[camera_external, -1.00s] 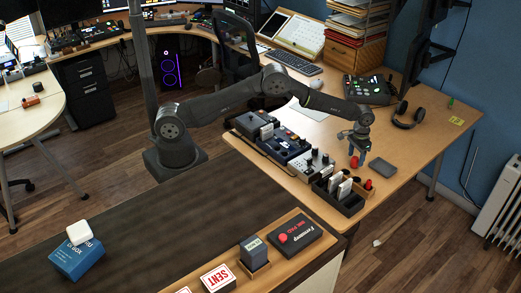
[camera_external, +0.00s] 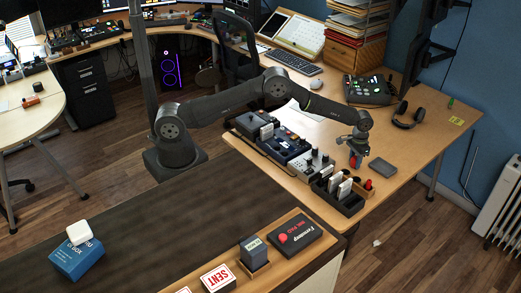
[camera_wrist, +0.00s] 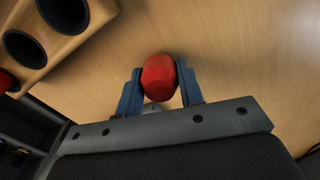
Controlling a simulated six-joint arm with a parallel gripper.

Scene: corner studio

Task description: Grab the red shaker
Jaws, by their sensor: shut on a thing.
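The red shaker (camera_wrist: 159,76) sits between the two blue fingers of my gripper (camera_wrist: 160,92) in the wrist view. The fingers touch it on both sides, so my gripper is shut on it. In the external view my gripper (camera_external: 356,160) is low over the right-hand desk, and the red shaker (camera_external: 353,162) shows as a small red patch between the fingers. The wrist view does not clearly show whether the shaker touches the desk.
A wooden holder (camera_wrist: 84,40) with round dark holes is at the upper left of the wrist view. In the external view a black divided tray (camera_external: 348,205) stands in front, a dark grey box (camera_external: 383,167) lies to the right, and headphones (camera_external: 407,115) lie behind.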

